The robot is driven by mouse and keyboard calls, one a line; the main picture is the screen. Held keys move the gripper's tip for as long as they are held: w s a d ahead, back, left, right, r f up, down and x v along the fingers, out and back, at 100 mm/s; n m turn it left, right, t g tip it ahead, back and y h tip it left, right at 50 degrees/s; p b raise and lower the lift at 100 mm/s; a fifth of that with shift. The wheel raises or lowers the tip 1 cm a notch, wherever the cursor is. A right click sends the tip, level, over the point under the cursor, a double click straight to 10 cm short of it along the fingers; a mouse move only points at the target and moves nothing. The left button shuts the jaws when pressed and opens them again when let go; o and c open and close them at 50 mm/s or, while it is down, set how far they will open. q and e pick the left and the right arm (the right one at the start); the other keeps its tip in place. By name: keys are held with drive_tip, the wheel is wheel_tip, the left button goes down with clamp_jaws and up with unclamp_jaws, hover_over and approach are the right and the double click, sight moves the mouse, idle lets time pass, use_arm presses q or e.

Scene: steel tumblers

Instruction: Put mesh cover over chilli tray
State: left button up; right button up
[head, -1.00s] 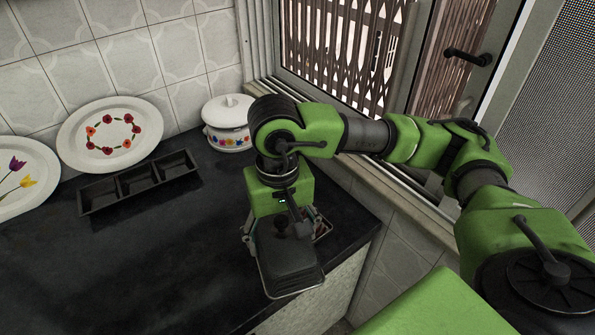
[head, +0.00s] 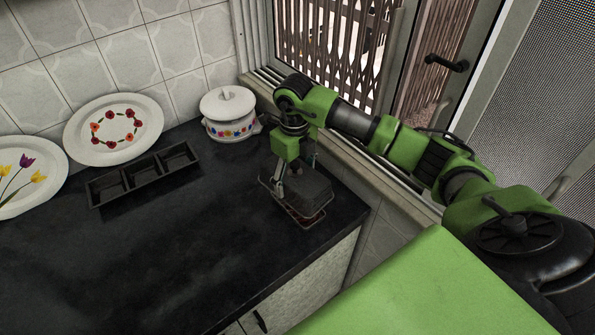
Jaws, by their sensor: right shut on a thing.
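The mesh cover (head: 308,194) is a dark, box-like lid, seen near the counter's right front corner. My right gripper (head: 291,181) points down from above and is shut on the cover's top; the fingertips are partly hidden. The chilli tray (head: 313,222) is mostly hidden under the cover; a pale rim and a little red show below the cover's front edge. The cover overlaps the tray in this view, but I cannot tell whether it rests on it or hangs just above. My left gripper is not in view.
A black three-compartment tray (head: 146,185) stands empty at the left. Two flowered plates, one with red flowers (head: 113,141) and one with tulips (head: 22,192), lean at the wall. A lidded white pot (head: 229,128) stands behind. The dark counter (head: 180,255) is clear in front.

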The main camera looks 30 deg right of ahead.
drive_tip(key=shift+d+f+m, duration=0.3)
drive_tip(key=shift+d+m, duration=0.15)
drive_tip(key=shift+m, duration=0.25)
drive_tip(key=shift+f, duration=0.3)
wheel_tip(320, 180, down, 4)
drive_tip(key=b, duration=0.3)
drive_tip(key=shift+r, duration=0.15)
use_arm(q)
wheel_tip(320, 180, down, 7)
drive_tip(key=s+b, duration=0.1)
drive_tip(key=b, duration=0.2)
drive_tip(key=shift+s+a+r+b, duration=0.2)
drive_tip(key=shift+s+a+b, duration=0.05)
drive_tip(key=shift+b, duration=0.1)
use_arm(e)
drive_tip(key=shift+f, duration=2.5)
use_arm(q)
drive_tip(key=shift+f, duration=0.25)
use_arm(e)
drive_tip(key=shift+f, duration=0.3)
drive_tip(key=o, duration=1.2)
